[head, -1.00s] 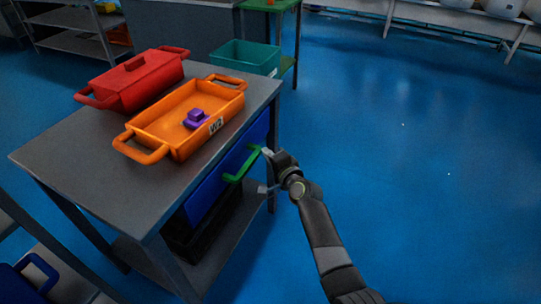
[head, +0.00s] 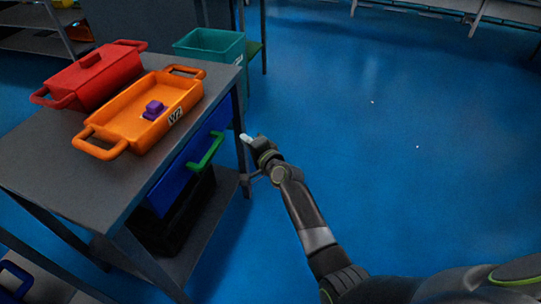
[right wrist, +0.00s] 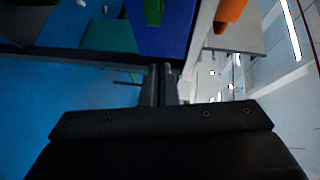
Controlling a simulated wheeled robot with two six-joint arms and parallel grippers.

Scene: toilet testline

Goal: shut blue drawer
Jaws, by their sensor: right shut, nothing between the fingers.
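The blue drawer (head: 172,188) is under the top of the grey table, with its green handle (head: 207,152) facing right. Its front looks about flush with the table edge; a small gap cannot be ruled out. My right gripper (head: 247,140) is shut and empty, to the right of the handle and apart from it. In the right wrist view, the shut fingers (right wrist: 160,85) point toward the blue drawer front (right wrist: 165,40), with the green handle (right wrist: 153,12) at the top edge. My left gripper is not in view.
On the grey table (head: 60,185) stand an orange tray (head: 112,130) holding a purple piece (head: 154,109), and a red lidded box (head: 105,75). A teal bin (head: 208,46) stands behind. A black crate (head: 180,218) sits below the drawer. Blue floor at right is open.

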